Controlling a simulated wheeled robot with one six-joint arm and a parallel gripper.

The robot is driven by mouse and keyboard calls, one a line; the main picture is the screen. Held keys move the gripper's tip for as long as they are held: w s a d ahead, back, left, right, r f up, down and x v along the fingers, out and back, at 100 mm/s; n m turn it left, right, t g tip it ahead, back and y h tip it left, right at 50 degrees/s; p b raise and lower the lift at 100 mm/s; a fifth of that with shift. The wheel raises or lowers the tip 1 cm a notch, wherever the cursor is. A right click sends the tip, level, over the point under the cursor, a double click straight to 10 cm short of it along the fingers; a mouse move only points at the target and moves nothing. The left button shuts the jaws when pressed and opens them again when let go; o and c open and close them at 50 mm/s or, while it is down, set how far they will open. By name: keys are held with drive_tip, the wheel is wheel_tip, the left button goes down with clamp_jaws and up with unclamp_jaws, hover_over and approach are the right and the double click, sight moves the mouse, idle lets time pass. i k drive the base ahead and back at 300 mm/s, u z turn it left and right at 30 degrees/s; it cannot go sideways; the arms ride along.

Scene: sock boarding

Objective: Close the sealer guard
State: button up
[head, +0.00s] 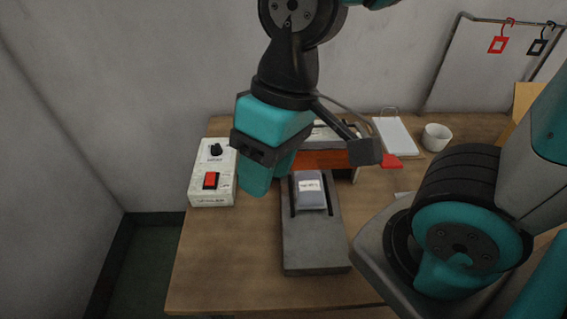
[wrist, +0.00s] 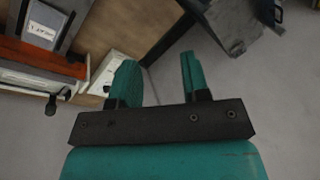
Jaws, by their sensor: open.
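The sealer stands at the middle back of the table, partly hidden behind my arm. Its orange-red panel (head: 318,159), which looks like the guard, sits behind the packed sock (head: 311,193); I cannot tell its exact angle. The panel also shows at the left of the wrist view (wrist: 38,60). My gripper (head: 262,180) has teal fingers and hangs left of the panel, above the table. In the wrist view my gripper (wrist: 158,68) is open, with nothing between its fingers.
A white control box (head: 212,172) with a black knob and red switch stands left of the sealer. A red piece (head: 404,162), a white pad (head: 394,136) and a white cup (head: 437,137) are at the back right. The table's front left is clear.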

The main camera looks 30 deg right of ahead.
sight(328, 158)
drive_tip(key=z, duration=1.4)
drive_tip(key=k, duration=0.4)
drive_tip(key=u, duration=0.95)
